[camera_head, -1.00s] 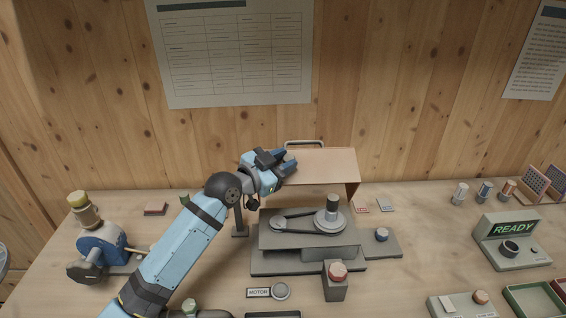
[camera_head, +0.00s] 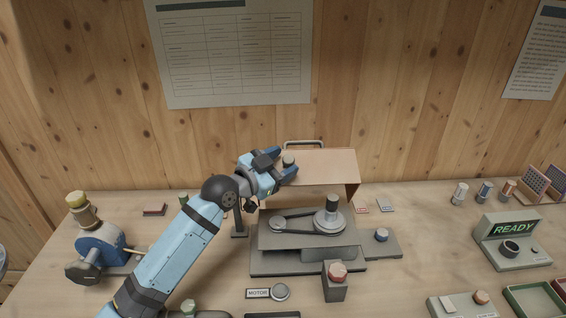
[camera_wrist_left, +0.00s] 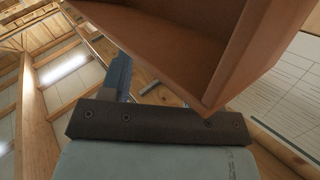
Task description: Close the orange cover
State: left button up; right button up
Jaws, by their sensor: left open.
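The orange cover (camera_head: 330,166) is a box-like hood standing raised behind the belt machine (camera_head: 310,236), with its open front showing the belt and pulleys. A metal handle (camera_head: 303,143) shows at its back edge. My left gripper (camera_head: 285,160) is open at the cover's upper left corner. A small dark round piece shows between its fingers; I cannot tell what it belongs to. In the left wrist view the cover (camera_wrist_left: 190,45) fills the top, very close to the gripper. One blue finger (camera_wrist_left: 115,78) shows beside it; the other is hidden. My right gripper is not in view.
A READY panel (camera_head: 512,239) stands farther right. A blue device (camera_head: 101,252) is at the left. The wooden wall is close behind.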

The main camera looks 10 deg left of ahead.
pick_arm(q)
jog(key=b+v, duration=0.1)
jog(key=v, duration=1.2)
jog(key=shift+s+b, duration=0.15)
jog(key=shift+b, duration=0.2)
jog(key=shift+a, duration=0.1)
